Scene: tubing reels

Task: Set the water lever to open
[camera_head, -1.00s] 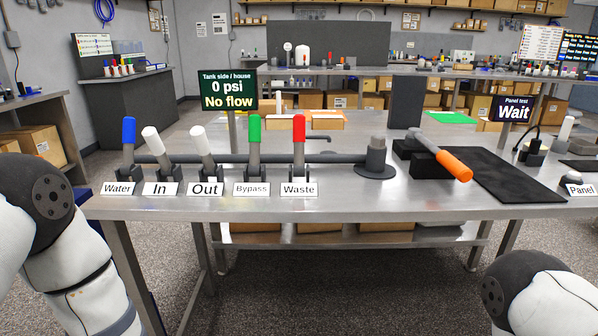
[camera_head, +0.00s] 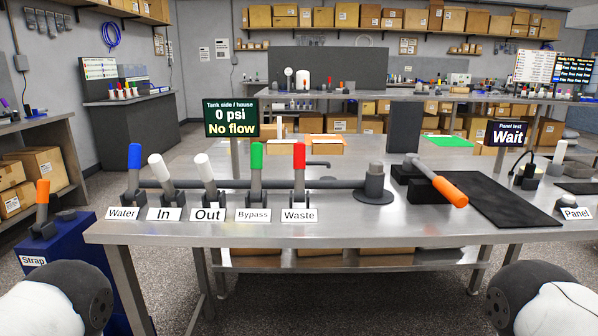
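The water lever (camera_head: 135,160) has a blue handle and stands nearly upright at the left end of the pipe, behind the "Water" label (camera_head: 123,213). To its right are the white In lever (camera_head: 158,167), the white Out lever (camera_head: 204,168), the green Bypass lever (camera_head: 256,158) and the red Waste lever (camera_head: 299,158). In and Out lean left. The tank sign (camera_head: 231,118) reads "0 psi, No flow". My arms show only as rounded links at the bottom corners, well apart from the levers. Neither gripper is in view.
The metal bench (camera_head: 330,232) holds the pipe (camera_head: 330,184), an orange-handled lever (camera_head: 450,191) and a black mat (camera_head: 505,197). A "Wait" sign (camera_head: 505,134) stands at the right. A blue cabinet (camera_head: 70,245) with an orange "Strap" lever (camera_head: 42,192) stands left. The bench front is clear.

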